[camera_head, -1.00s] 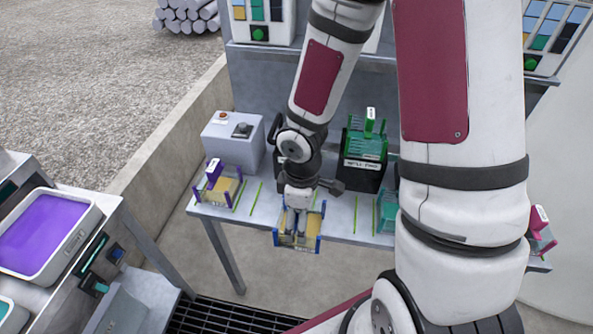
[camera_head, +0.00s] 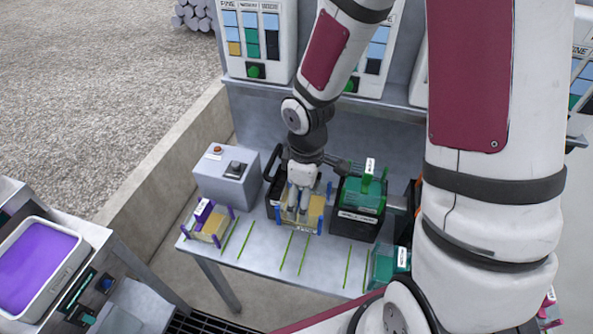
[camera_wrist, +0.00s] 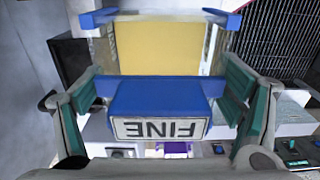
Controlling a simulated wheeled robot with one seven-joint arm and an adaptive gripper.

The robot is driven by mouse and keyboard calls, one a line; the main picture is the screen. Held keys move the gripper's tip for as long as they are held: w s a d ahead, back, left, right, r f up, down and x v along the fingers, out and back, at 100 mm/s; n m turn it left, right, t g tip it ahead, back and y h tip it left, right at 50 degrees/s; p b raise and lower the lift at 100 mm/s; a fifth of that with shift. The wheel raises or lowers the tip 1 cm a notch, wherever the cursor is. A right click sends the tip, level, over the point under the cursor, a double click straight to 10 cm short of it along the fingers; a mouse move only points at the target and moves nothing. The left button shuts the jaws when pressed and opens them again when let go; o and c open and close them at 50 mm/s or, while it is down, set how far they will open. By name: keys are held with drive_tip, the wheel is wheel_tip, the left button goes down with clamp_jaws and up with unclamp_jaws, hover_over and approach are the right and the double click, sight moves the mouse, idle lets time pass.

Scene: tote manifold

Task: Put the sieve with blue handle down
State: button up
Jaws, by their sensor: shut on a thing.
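The sieve with blue handle (camera_head: 316,209) has blue corner posts and a yellow mesh. My gripper (camera_head: 299,207) is shut on its handle and hides part of it. In the head view the sieve is over the back part of the grey table, in front of a black holder (camera_head: 272,180). I cannot tell whether it touches the table or the holder. In the wrist view the blue handle (camera_wrist: 160,95), labelled FINE, sits between my fingers, with the yellow mesh beyond.
A purple-handled sieve (camera_head: 209,222) stands at the table's left end by a grey button box (camera_head: 227,177). A green sieve (camera_head: 362,190) sits in a black bin (camera_head: 352,222) close on the right. Green lines mark the clear table front (camera_head: 265,255).

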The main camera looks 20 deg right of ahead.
drive_tip(key=shift+w+d+f+p, duration=0.25)
drive_tip(key=shift+w+f, duration=0.55)
drive_tip(key=shift+w, duration=1.25)
drive_tip(key=shift+w+d+f+p, duration=0.1)
drive_tip(key=shift+w+d+f, duration=0.45)
drive_tip(key=shift+w, duration=1.5)
drive_tip(key=shift+w+d+f+p, duration=0.15)
drive_tip(key=shift+w+f, duration=0.85)
drive_tip(key=shift+w, duration=1.05)
drive_tip(key=shift+f, duration=0.2)
drive_tip(key=o, duration=1.1)
